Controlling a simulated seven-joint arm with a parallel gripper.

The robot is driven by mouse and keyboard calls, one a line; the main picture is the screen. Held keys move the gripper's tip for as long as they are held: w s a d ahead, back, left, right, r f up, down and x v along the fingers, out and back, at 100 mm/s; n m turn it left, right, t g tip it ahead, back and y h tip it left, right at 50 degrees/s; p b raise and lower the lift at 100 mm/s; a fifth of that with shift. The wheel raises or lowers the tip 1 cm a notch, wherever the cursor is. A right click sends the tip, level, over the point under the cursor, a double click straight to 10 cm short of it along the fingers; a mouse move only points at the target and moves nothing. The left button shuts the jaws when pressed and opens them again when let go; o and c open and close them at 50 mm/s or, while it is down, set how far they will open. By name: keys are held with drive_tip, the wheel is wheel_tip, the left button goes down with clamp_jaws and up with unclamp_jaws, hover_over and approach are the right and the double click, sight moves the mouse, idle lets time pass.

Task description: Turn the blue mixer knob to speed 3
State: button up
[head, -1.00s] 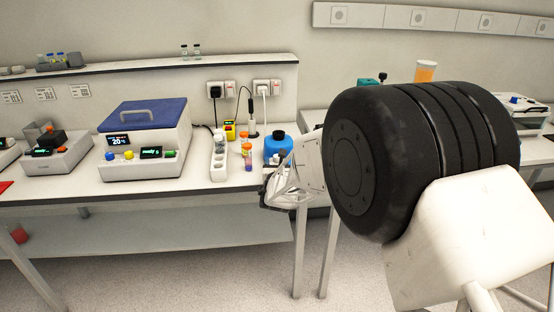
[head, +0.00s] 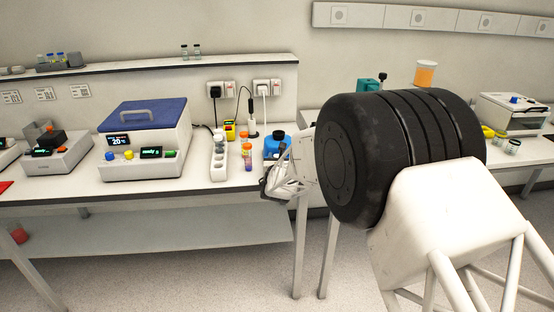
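The white benchtop machine with a blue lid (head: 143,112) stands on the left bench. Its front has a small blue knob (head: 109,155), a yellow knob (head: 129,155) and a green knob (head: 169,154). A small display between them seems to read "ready 0"; another above reads about 20 °C. The blue knob's pointer is too small to read. My gripper (head: 270,190) is at the bench's right front edge, in front of a blue bottle, well right of the machine and apart from the knobs. Its fingertips are too small and foreshortened to judge.
A blue bottle with a black cap (head: 277,146) stands just behind my gripper. A white rack (head: 218,170) and small coloured bottles (head: 247,160) stand between gripper and machine. Another device with a blue knob (head: 514,99) stands far right. My arm covers part of the right bench.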

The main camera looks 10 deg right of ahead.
drive_tip(key=c, duration=0.5)
drive_tip(key=shift+c, duration=0.2)
drive_tip(key=shift+a+r+m+h, duration=0.1)
drive_tip(key=shift+m+h, duration=0.2)
drive_tip(key=shift+h, duration=0.2)
drive_tip(key=shift+m+h, duration=0.3)
drive_tip(key=shift+h, duration=0.1)
drive_tip(key=shift+w+a+m+g+h, duration=0.15)
drive_tip(key=shift+m+g+h, duration=0.35)
drive_tip(key=shift+m+h, duration=0.5)
drive_tip(key=shift+h, duration=0.5)
drive_tip(key=o, duration=0.9)
